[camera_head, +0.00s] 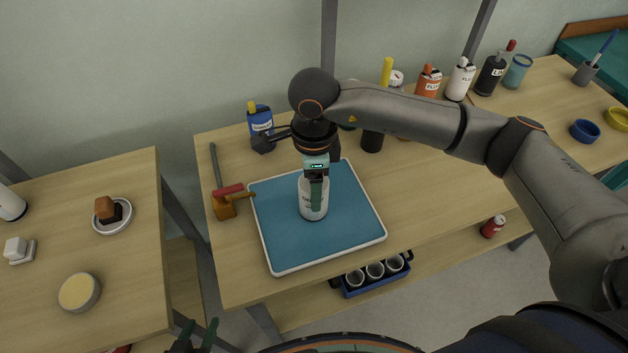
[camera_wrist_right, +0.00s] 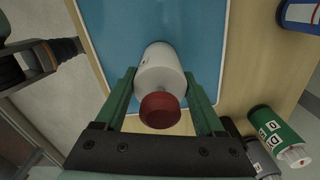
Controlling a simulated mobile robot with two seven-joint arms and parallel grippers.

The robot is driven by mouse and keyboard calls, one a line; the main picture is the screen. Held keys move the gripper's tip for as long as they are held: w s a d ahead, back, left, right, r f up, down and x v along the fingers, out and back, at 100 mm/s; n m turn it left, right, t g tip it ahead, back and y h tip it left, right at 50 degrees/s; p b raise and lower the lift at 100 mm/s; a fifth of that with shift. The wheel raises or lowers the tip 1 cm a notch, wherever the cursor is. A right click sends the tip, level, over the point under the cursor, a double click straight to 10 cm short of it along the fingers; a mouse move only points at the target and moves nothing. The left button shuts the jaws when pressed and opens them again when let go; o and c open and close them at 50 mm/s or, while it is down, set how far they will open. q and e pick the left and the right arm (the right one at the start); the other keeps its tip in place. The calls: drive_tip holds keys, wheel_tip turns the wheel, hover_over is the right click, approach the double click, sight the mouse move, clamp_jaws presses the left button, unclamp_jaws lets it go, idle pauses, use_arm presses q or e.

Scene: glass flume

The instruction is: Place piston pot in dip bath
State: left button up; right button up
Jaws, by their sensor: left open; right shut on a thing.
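A white bottle (camera_head: 312,205) with printing on its side is over the blue tray. The right wrist view shows the white bottle (camera_wrist_right: 160,70) with a dark red cap. My right gripper (camera_head: 316,178) is shut on it from above, with a green finger (camera_wrist_right: 118,98) on each side. The blue tray (camera_head: 345,250) has a low white rim. I cannot tell whether the bottle touches the tray floor. I cannot tell for sure which things are the piston pot and the dip bath. My left gripper (camera_head: 200,337) is open and empty at the bottom edge.
A mallet (camera_head: 224,204) lies left of the tray. A blue bottle (camera_head: 260,120) stands behind it, and several bottles (camera_head: 460,80) stand at the back right. A blue caddy with white cups (camera_head: 375,285) is on the lower shelf.

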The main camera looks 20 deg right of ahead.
drive_tip(key=shift+f, duration=0.2)
drive_tip(key=o, duration=1.5)
wheel_tip(320, 180, up, 12)
drive_tip(key=shift+r+b, duration=0.25)
drive_tip(key=shift+b, duration=0.45)
